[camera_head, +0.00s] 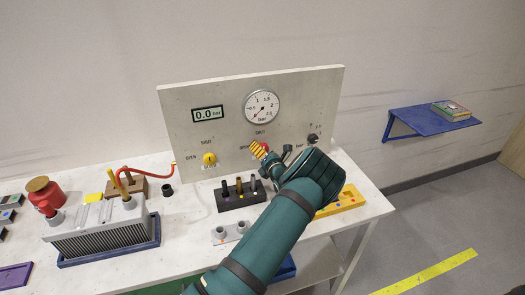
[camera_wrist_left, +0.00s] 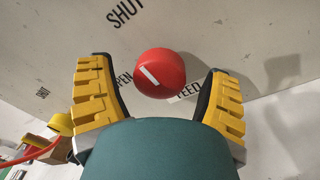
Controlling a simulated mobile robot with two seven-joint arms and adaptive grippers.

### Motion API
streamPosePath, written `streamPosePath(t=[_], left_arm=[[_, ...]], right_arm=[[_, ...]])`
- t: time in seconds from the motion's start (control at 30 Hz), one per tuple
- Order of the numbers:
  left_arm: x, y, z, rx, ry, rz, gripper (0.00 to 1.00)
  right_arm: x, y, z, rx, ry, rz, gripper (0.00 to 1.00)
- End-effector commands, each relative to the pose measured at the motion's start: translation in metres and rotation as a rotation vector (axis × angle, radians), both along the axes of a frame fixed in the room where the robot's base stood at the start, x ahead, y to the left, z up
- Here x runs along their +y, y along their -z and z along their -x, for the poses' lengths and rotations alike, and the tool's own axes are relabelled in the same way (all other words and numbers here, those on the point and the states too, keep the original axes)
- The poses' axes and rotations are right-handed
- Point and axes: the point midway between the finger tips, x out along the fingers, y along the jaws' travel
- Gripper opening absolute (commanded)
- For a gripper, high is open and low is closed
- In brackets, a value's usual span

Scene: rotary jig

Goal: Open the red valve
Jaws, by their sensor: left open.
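The red valve (camera_wrist_left: 160,73) is a round knob with a short white line on its face, mounted on the grey panel (camera_head: 210,140). In the head view only a bit of the valve (camera_head: 265,147) shows between my fingers. My left gripper (camera_head: 272,153) is at the panel front. In the left wrist view, my left gripper (camera_wrist_left: 160,66) has its yellow fingers apart, one on each side of the knob, with visible gaps. My right gripper is out of view.
A pressure gauge (camera_head: 262,107) and a display (camera_head: 208,114) reading 0.0 bar sit above. A yellow knob (camera_head: 209,159) is left on the panel. A black holder (camera_head: 233,199) with several pegs and a finned block (camera_head: 105,238) stand on the table.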

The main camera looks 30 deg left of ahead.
Motion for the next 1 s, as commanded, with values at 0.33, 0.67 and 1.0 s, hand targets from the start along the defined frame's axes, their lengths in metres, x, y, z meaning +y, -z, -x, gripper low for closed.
streamPosePath(t=[0.33, 0.67, 1.0], left_arm=[[0.0042, -0.0002, -0.0031, 0.000, 0.000, 0.000, 0.79], [0.0041, -0.0003, -0.0029, 0.000, 0.000, 0.000, 0.10], [0.0045, -0.0002, -0.0029, -0.052, -0.001, 0.044, 0.10]], right_arm=[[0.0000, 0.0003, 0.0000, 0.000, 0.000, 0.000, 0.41], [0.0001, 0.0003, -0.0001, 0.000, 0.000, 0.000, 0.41], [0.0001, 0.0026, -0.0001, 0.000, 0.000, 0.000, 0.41]])
